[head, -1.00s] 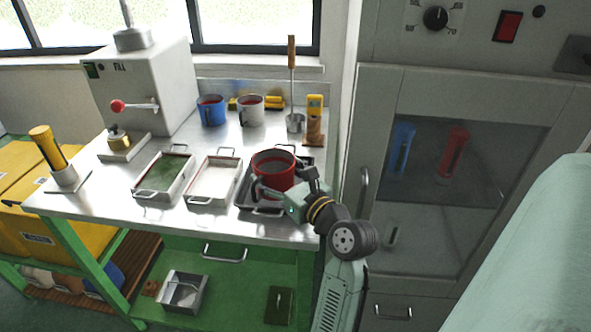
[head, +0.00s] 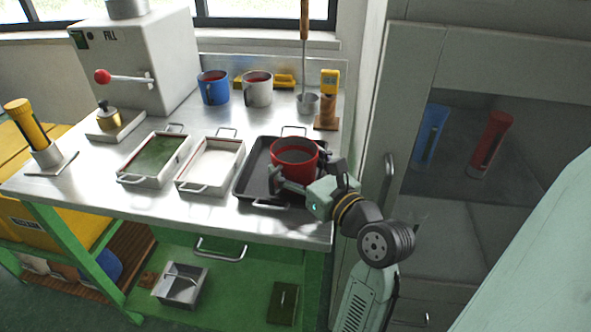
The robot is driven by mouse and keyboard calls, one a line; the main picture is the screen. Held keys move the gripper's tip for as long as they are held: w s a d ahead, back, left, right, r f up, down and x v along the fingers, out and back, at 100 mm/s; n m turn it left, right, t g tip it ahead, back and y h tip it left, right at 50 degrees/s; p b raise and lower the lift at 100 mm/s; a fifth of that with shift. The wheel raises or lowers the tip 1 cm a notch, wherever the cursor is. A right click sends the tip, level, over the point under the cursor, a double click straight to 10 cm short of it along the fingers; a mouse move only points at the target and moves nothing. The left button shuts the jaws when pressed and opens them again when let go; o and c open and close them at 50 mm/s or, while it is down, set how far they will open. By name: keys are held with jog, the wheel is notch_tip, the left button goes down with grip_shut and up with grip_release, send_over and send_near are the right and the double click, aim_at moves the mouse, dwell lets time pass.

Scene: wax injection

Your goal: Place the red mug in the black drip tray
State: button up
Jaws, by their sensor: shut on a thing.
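The red mug (head: 296,159) is upright, with dark contents, at the right of the metal table. My gripper (head: 299,178) is shut on the mug, reaching it from the lower right. The black drip tray (head: 255,182) lies on the table, and the mug appears over its right part. I cannot tell whether the mug's base touches the tray floor, because the fingers hide part of it. The tray's left part is empty.
A white-lined tray (head: 211,162) and a green-lined tray (head: 154,162) stand to the left. A blue mug (head: 214,89) and a white mug (head: 257,90) stand behind. A yellow instrument on a wooden stand (head: 327,108) is behind right. The cabinet (head: 425,210) bounds the right.

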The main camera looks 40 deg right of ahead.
jog(key=shift+f, duration=0.25)
jog(key=o, duration=1.7)
jog(key=shift+s, duration=0.1)
jog(key=shift+o, duration=0.2)
jog(key=shift+s, duration=0.1)
jog(key=s, duration=0.4)
jog(key=s+b, duration=0.1)
jog(key=s, duration=0.2)
jog(key=s+a, duration=0.1)
jog(key=s, duration=0.3)
jog(key=shift+s+r, duration=0.2)
jog(key=shift+s, duration=0.15)
